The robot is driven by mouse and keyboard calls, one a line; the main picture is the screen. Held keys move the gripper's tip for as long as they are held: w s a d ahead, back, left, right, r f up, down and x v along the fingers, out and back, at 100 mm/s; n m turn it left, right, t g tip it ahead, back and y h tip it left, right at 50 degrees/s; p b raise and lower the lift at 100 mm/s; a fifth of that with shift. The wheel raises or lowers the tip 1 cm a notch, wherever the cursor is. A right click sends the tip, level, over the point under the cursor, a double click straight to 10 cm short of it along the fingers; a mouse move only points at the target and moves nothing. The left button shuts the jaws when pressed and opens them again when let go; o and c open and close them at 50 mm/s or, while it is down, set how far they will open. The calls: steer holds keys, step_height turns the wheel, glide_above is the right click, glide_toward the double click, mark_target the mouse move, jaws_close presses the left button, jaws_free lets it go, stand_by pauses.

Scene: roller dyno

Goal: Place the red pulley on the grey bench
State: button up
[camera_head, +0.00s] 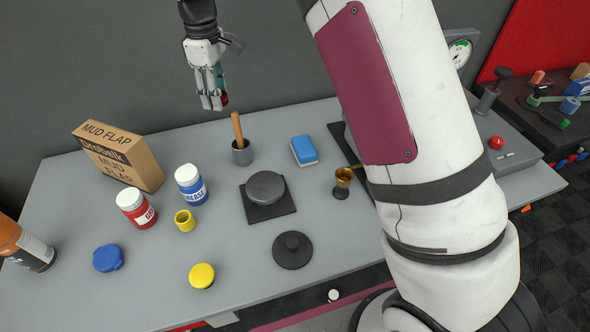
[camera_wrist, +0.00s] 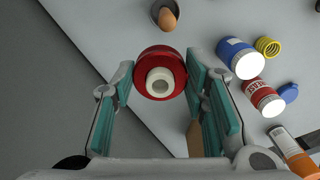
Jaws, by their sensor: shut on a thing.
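The red pulley (camera_wrist: 160,72) with a pale hub sits between the fingers of my gripper (camera_wrist: 165,95) in the wrist view. My gripper is shut on it. The grey bench also shows in the wrist view (camera_wrist: 205,20), below the pulley.
On the bench are a mud flap box (camera_head: 125,158), red tub (camera_head: 136,208), blue tub (camera_head: 191,185), grey cup with wooden handle (camera_head: 241,152), blue block (camera_head: 304,151), dark round part (camera_head: 265,187) and black disc (camera_head: 292,250). The front middle has bare room.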

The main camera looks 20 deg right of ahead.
steer(key=b, duration=0.8)
glide_above(230, 145)
step_height(230, 145, down, 8)
steer(key=shift+f, duration=5.15)
steer(key=shift+f, duration=0.15)
steer(key=o, duration=1.2)
step_height(230, 145, up, 12)
steer(key=shift+r, duration=0.15)
steer(key=shift+a, duration=0.1)
